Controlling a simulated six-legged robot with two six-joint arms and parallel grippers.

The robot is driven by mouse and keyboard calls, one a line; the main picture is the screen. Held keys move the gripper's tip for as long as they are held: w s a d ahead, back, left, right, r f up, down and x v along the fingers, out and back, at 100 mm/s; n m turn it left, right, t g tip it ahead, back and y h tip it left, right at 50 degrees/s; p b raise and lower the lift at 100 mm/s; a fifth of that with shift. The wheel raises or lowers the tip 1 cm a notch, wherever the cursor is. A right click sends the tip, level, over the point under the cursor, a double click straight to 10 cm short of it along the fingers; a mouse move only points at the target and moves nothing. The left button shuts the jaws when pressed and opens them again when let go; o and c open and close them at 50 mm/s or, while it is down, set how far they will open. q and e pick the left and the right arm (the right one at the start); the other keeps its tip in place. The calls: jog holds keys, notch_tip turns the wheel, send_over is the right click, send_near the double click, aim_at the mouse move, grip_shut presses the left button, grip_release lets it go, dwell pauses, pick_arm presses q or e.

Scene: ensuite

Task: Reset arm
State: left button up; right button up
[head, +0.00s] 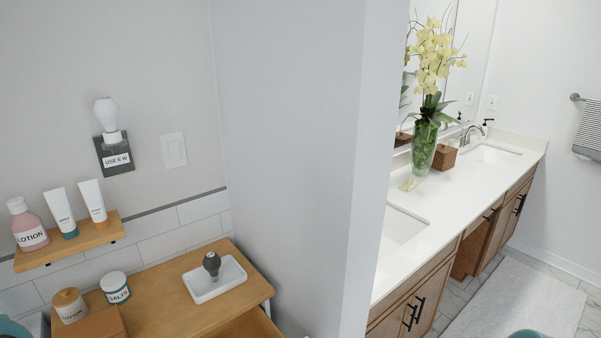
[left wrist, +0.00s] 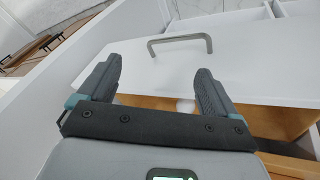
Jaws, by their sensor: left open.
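My left gripper (left wrist: 159,66) shows in the left wrist view with its two dark fingers spread wide and nothing held between them. Beyond the fingertips is a white drawer front (left wrist: 235,75) with a grey metal handle (left wrist: 181,41). The handle is apart from the fingers. Behind the front is an open wooden drawer (left wrist: 265,122). A small white rounded thing (left wrist: 185,106) shows between the fingers, partly hidden. My right gripper is not in view.
In the head view, a wooden cabinet top (head: 165,300) carries a white tray (head: 231,283) with a dark-based bulb (head: 211,263) and a salts jar (head: 115,288). A wall shelf (head: 75,247) holds bottles. A wall corner (head: 290,160) separates this from the vanity (head: 480,180).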

pick_arm(q)
jog(key=s+d+f+g+b, duration=0.2)
jog(key=s+d+f, duration=0.1)
jog(key=s+f, duration=0.2)
jog(key=s+d+f+g+h+b, duration=0.1)
jog(key=s+d+f+g+b, duration=0.1)
jog(key=s+d+f, duration=0.2)
notch_tip(320, 180, down, 5)
jog(key=shift+s+d+r+h+b, duration=0.15)
jog(key=shift+s+d+h+b, duration=0.15)
jog(key=shift+s, duration=0.85)
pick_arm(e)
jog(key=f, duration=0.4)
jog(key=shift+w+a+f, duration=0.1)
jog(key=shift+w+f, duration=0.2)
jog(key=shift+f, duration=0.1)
pick_arm(q)
jog(key=shift+s+r, duration=0.1)
jog(key=shift+s, duration=0.1)
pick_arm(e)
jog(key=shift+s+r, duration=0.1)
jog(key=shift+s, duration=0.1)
pick_arm(q)
jog(key=shift+w, duration=0.15)
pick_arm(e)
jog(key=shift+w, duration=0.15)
